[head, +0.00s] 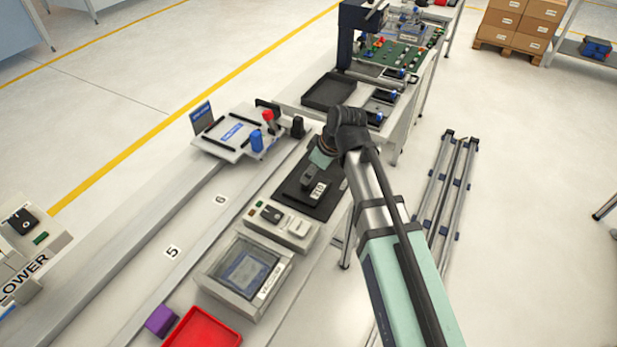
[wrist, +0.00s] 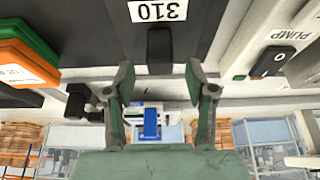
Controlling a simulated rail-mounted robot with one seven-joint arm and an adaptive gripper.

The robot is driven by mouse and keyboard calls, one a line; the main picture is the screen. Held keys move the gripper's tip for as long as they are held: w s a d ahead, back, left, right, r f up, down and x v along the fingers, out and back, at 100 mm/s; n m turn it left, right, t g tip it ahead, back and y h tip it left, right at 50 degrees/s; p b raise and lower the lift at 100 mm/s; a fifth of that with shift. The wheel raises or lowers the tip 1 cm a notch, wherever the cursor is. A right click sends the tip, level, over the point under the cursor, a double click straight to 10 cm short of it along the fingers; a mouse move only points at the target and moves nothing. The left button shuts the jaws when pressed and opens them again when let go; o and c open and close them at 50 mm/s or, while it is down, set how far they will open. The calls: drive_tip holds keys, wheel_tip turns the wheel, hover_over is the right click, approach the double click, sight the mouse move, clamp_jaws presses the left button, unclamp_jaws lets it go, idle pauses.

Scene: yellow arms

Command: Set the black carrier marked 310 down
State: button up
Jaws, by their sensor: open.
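The black carrier marked 310 (head: 318,190) lies on a dark flat surface on the bench in the head view, just below my gripper (head: 318,163). In the wrist view its white 310 label (wrist: 158,11) shows at the top, with a dark upright grip block (wrist: 159,45) in front of it. My gripper (wrist: 159,82) is open, its two fingers apart on either side of the line to that block. Clear space shows between each finger and the block. The carrier's underside is hidden, so its contact with the surface cannot be judged.
A pump switch box (head: 272,214) stands near the carrier. A glass-lidded box (head: 246,277) and a red tray (head: 203,328) lie farther along the bench. A white fixture (head: 238,133) stands at left, an empty black tray (head: 328,91) behind. Orange and green blocks (wrist: 25,58) show in the wrist view.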

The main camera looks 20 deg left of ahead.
drive_tip(key=b+v, duration=0.1)
drive_tip(key=v, duration=0.7)
